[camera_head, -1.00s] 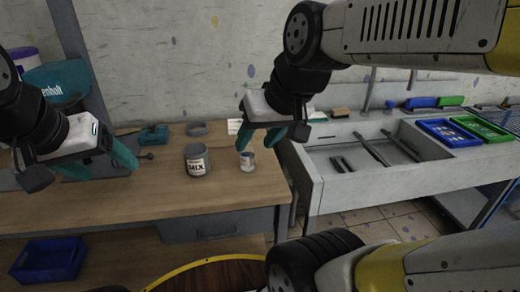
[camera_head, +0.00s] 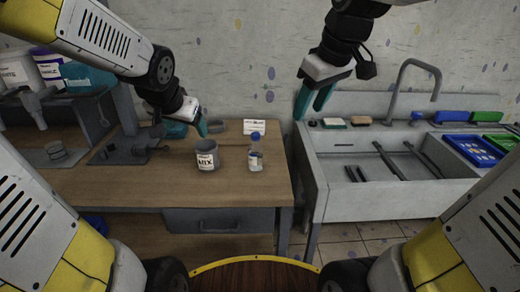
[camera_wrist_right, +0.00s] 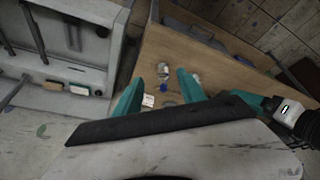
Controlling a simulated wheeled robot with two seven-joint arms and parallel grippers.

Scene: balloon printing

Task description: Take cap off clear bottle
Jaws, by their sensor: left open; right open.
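The clear bottle (camera_head: 256,161) stands upright on the wooden table, with its blue cap (camera_head: 255,136) on top. My right gripper (camera_head: 313,101) is open and empty, up and to the right of the bottle, near the sink's left end. In the right wrist view the bottle (camera_wrist_right: 163,71) and its blue cap (camera_wrist_right: 161,88) appear between my open right fingers (camera_wrist_right: 158,92), some way beyond them and not touched. My left gripper (camera_head: 190,127) is open and empty, behind and left of the grey MIX cup (camera_head: 207,157), apart from the bottle.
A white card (camera_head: 257,126) and a grey ring (camera_head: 215,126) lie behind the bottle. A sink (camera_head: 385,200) with a tap (camera_head: 415,75) and blue trays (camera_head: 472,150) are on the right. The table front before the bottle is clear.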

